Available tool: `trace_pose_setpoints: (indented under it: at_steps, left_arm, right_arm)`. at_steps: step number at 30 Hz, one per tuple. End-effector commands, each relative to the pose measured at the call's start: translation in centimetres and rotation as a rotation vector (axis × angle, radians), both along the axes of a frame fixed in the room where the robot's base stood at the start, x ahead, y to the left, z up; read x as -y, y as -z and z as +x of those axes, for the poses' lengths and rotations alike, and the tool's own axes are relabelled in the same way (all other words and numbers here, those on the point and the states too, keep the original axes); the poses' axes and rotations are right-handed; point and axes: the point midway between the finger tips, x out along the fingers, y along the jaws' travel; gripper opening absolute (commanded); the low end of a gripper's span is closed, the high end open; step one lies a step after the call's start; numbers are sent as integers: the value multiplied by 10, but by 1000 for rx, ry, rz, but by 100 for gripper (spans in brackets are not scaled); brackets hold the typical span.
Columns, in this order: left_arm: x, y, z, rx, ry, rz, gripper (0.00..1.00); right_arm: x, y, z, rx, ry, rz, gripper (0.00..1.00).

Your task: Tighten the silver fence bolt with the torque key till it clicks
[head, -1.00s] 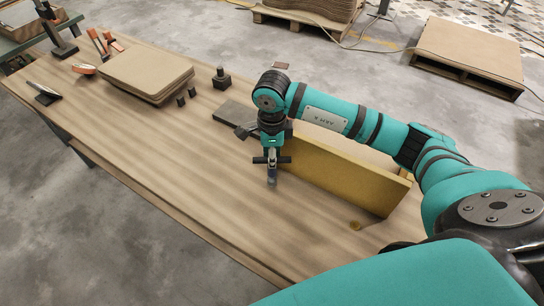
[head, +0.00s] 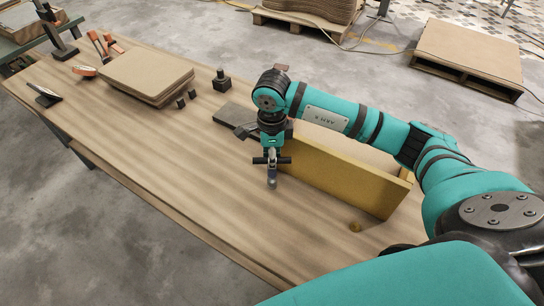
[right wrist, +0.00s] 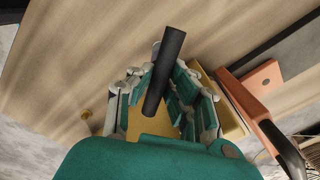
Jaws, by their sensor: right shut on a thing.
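My right gripper (head: 271,150) points down near the left end of the yellow fence board (head: 345,178). It is shut on the torque key, whose black crossbar (head: 264,161) sticks out on both sides. In the right wrist view the black bar (right wrist: 166,65) shows between the jointed fingers of the gripper (right wrist: 160,90). A grey shank (head: 272,180) hangs below the crossbar. I cannot make out the silver bolt apart from it, nor whether the key sits on a bolt. A small brass knob (head: 355,226) is at the fence's near right end. My left gripper is not in view.
Clamps with orange parts (head: 85,71) lie at the far left. The bench's front left is clear. An orange part (right wrist: 262,79) is near my right wrist.

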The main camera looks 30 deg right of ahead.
Motion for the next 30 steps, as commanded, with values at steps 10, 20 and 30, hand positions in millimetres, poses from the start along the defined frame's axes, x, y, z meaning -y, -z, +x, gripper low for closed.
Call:
trace_pose_setpoints:
  at_steps: [10,20,30]
  left_arm:
    - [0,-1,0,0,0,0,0]
    - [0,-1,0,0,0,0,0]
    - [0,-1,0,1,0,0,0]
  right_arm:
    - [0,-5,0,1,1,0,0]
    - [0,-7,0,1,0,0,0]
    - [0,-10,0,0,0,0,0]
